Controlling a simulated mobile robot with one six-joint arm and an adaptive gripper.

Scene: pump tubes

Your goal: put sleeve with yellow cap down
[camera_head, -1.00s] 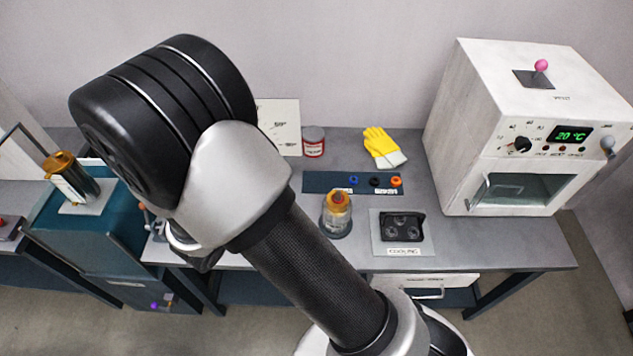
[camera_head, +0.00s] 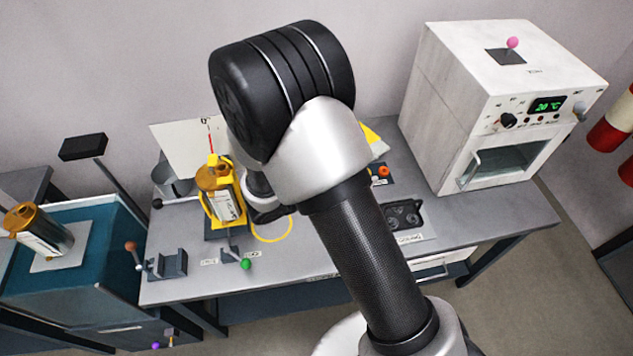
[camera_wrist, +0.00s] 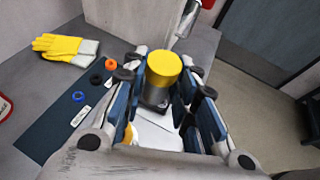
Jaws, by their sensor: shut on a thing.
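In the head view my arm hides the gripper and the sleeve.
Yellow gloves (camera_wrist: 65,46) and orange, black and blue rings lie left of my gripper. In the head view a cooling block (camera_head: 404,214) sits right of my arm. An amber-topped container (camera_head: 222,190) stands left, and a white oven (camera_head: 490,110) right.

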